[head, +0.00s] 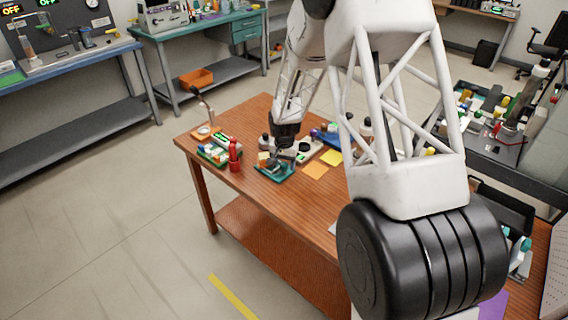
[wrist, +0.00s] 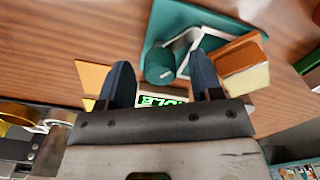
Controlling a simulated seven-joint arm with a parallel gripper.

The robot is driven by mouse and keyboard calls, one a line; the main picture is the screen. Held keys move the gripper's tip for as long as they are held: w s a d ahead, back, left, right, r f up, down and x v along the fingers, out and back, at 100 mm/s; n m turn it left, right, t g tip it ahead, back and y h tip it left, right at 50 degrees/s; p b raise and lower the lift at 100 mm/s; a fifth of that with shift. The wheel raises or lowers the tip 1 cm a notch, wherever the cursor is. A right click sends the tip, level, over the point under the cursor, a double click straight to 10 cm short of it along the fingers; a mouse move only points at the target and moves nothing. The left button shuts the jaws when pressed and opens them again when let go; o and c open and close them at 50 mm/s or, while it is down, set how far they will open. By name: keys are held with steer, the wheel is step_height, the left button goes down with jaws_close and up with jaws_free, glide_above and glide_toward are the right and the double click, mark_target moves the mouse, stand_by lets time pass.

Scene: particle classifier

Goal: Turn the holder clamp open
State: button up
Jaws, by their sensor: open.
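A teal stand (wrist: 180,15) lies on the wooden table, with a teal round knob-like part (wrist: 160,68) and a pale angled bracket (wrist: 184,45) on it. I take these parts to be the holder clamp; whether it is open or closed I cannot tell. My gripper (wrist: 160,60) is open, its two dark fingers apart on either side of the round part in the wrist view. Contact cannot be seen. In the head view my gripper (head: 279,158) is low over the teal stand (head: 273,174), and my wrist hides much of it.
A brown and cream block (wrist: 243,62) is beside the bracket. A green-lit display (wrist: 162,97) shows partly behind the gripper. A red bottle (head: 235,156) and a small tray (head: 215,155) stand left of the stand. Orange paper (head: 316,170) and yellow paper (head: 332,157) lie to its right.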

steer(key=c, duration=0.9)
steer(key=shift+n, duration=3.6)
steer(key=o, duration=0.9)
